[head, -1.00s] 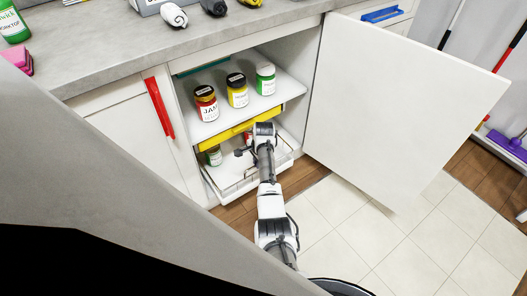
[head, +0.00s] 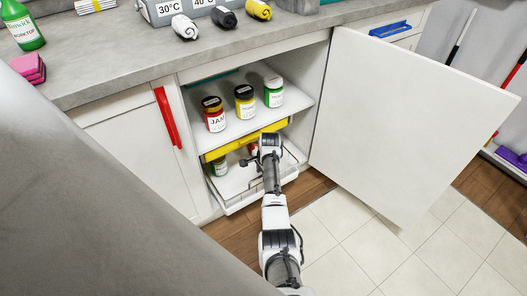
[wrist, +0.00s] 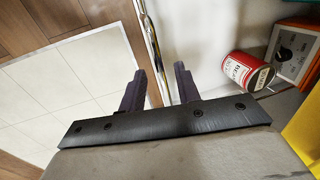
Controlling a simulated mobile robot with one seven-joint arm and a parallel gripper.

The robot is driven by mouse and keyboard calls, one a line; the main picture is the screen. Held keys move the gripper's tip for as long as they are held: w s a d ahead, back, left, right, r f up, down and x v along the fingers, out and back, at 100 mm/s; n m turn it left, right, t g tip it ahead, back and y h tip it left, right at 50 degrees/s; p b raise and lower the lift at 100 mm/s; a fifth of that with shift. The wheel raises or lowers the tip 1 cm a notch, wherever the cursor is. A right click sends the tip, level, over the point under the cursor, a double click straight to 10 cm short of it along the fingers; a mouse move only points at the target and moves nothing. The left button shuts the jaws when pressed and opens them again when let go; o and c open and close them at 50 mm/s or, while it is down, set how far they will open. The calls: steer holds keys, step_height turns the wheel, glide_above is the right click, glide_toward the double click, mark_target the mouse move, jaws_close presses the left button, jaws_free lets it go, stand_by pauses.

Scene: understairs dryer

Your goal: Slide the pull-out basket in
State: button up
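The pull-out basket (head: 238,190) is a white tray with a thin metal rail, low in the open cabinet. It sticks out past the cabinet front. My gripper (head: 269,146) is over its right part, and its fingertips are hidden in the head view. In the wrist view my gripper (wrist: 159,82) has two dark fingers spread apart. The basket's metal rail (wrist: 152,38) runs between them; I cannot tell whether they touch it.
A yellow front (head: 243,140) is just above the basket. Several jars stand on the white shelf (head: 240,128) higher up. The white cabinet door (head: 400,120) is swung wide open on the right. An orange box with a dial (wrist: 296,48) is near the can. Tiled floor is clear in front.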

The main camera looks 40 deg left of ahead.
step_height(320, 180, up, 13)
steer(key=d+p, duration=0.2)
steer(key=shift+s+d+r, duration=0.2)
steer(key=shift+s+d, duration=0.1)
steer(key=shift+s, duration=0.15)
